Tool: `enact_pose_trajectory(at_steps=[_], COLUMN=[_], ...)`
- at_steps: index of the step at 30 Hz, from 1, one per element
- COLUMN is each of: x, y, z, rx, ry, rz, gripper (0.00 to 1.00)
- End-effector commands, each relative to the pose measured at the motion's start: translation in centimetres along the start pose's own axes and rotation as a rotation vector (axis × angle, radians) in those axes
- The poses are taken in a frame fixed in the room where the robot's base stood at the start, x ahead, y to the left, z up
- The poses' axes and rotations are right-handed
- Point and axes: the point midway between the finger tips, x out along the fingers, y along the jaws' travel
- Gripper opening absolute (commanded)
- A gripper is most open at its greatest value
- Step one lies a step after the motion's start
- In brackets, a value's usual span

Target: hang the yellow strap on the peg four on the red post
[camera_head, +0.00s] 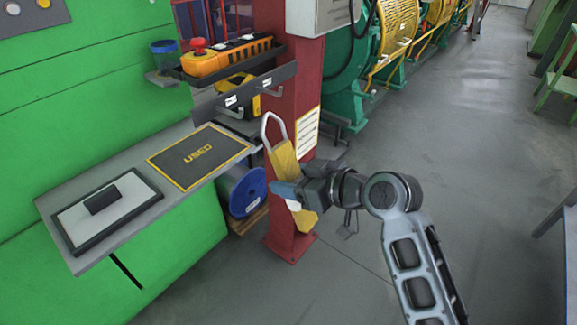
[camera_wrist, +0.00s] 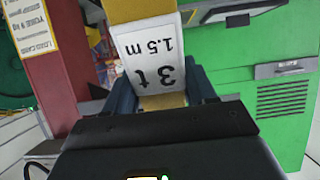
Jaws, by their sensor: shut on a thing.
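The yellow strap (camera_head: 285,158) hangs upright in my gripper (camera_head: 287,191), with its pale grey loop (camera_head: 272,126) at the top. My gripper is shut on its lower part. In the wrist view the strap (camera_wrist: 135,9) carries a white label reading "3 t 1.5 m", between the blue fingers of my gripper (camera_wrist: 162,92). The red post (camera_head: 290,90) stands behind the strap. A dark rail beside the post has two grey pegs, one at left (camera_head: 237,113) and one nearer the post (camera_head: 274,91). Their white tags are too small to read. The loop is apart from both pegs, below and in front.
An orange remote (camera_head: 225,61) with a red button lies on the shelf above the rail. A grey ledge (camera_head: 195,195) with a mat marked "USED" (camera_head: 198,156) is at left. A blue spool (camera_head: 245,190) stands under it. Open floor (camera_head: 430,140) lies to the right.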

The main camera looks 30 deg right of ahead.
Motion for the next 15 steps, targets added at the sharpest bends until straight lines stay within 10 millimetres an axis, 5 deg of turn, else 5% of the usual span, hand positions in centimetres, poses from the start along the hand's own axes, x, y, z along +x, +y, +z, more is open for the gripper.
enact_pose_trajectory(at_steps=[15], x=[2.6], y=[0.0], z=[-1.0], rx=[-0.001], ry=[0.003], rz=[-0.001], gripper=[0.11])
